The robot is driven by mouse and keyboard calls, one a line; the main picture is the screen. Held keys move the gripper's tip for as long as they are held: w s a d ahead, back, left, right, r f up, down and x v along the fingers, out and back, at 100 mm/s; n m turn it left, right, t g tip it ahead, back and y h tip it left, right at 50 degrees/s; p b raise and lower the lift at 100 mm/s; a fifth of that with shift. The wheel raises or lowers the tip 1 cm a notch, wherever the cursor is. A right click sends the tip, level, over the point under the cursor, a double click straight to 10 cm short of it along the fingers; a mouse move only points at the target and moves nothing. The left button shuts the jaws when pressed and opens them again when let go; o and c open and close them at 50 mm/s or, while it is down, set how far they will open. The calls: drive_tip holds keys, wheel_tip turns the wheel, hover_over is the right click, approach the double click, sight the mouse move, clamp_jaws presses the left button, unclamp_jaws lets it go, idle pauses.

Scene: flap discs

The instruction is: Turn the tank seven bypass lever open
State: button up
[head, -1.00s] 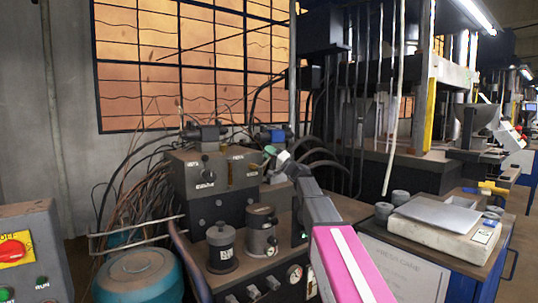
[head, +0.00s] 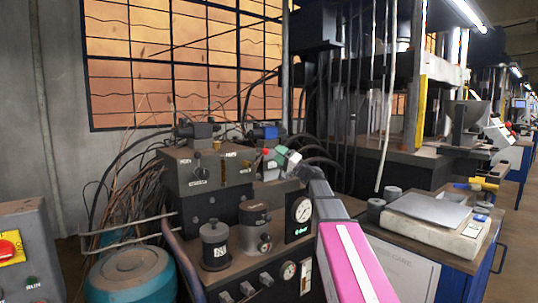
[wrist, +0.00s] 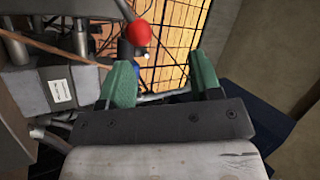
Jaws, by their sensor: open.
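A red ball knob (wrist: 138,33) on a thin rod shows at the top of the wrist view, ahead of my gripper and nearer its left finger. It is probably the lever of the task; its label cannot be read. In the head view, the small red knob (head: 265,152) is at the left edge of my gripper (head: 275,157), above the right end of the hydraulic unit (head: 215,170). My gripper's green fingers (wrist: 163,80) are wide apart with nothing between them. The knob appears beyond the fingertips; whether anything touches cannot be told. The lever's base is hidden in the head view.
Two dark cylinders (head: 214,245) and a pressure gauge (head: 301,210) stand in front of my gripper. Hoses and a barred window are behind. A blue cabinet (head: 500,235) with a white scale-like box (head: 430,228) stands at the right. A teal tank (head: 130,275) is low at the left.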

drive_tip(key=s+d, duration=0.1)
drive_tip(key=d, duration=0.1)
drive_tip(key=s+d, duration=0.2)
drive_tip(key=d, duration=0.1)
drive_tip(key=shift+s, duration=0.2)
